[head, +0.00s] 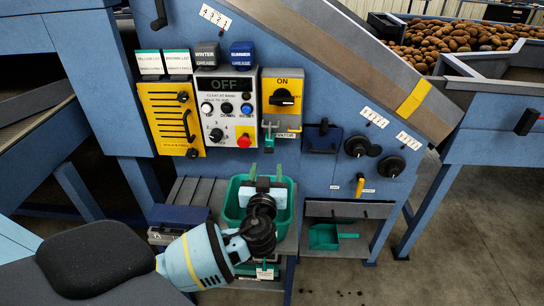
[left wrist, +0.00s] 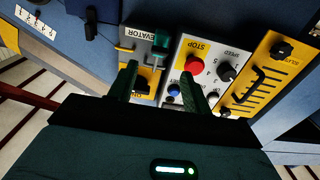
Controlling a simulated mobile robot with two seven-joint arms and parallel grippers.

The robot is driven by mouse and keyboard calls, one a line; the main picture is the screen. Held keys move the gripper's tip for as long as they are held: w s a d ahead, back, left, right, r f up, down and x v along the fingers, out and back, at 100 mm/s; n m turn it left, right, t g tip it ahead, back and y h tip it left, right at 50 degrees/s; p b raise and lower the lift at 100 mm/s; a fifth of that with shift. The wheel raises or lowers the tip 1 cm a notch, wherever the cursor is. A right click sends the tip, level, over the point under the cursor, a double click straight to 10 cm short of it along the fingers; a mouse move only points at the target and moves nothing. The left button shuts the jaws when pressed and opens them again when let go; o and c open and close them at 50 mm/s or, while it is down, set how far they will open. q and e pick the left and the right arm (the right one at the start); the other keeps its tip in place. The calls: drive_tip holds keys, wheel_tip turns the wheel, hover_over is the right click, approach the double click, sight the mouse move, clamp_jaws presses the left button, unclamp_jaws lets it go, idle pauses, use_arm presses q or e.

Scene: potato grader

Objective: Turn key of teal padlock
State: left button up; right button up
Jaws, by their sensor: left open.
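The teal padlock (head: 269,141) hangs below the yellow switch box marked ON, beside the ELEVATOR label. In the left wrist view the padlock (left wrist: 160,42) shows beyond the fingertips, roughly between the two finger lines. Its key is too small to tell apart. My left gripper (head: 265,170) is below the padlock in the head view, its fingers pointing up toward the panel. In the left wrist view the left gripper (left wrist: 157,72) is open, with nothing between its dark green fingers. It appears apart from the padlock. My right gripper is not in view.
A grey control box (head: 226,84) with a red stop button (head: 244,141) and knobs is left of the switch box (head: 282,91). A yellow slotted panel (head: 170,116) is further left. A green bin (head: 230,213) stands below, behind my gripper. Two black knobs (head: 391,166) (head: 357,146) are at right.

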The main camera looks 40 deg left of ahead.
sight(269, 153)
use_arm(q)
drive_tip(key=x, duration=0.6)
drive_tip(key=shift+p, duration=0.3)
drive_tip(key=shift+x, duration=0.95)
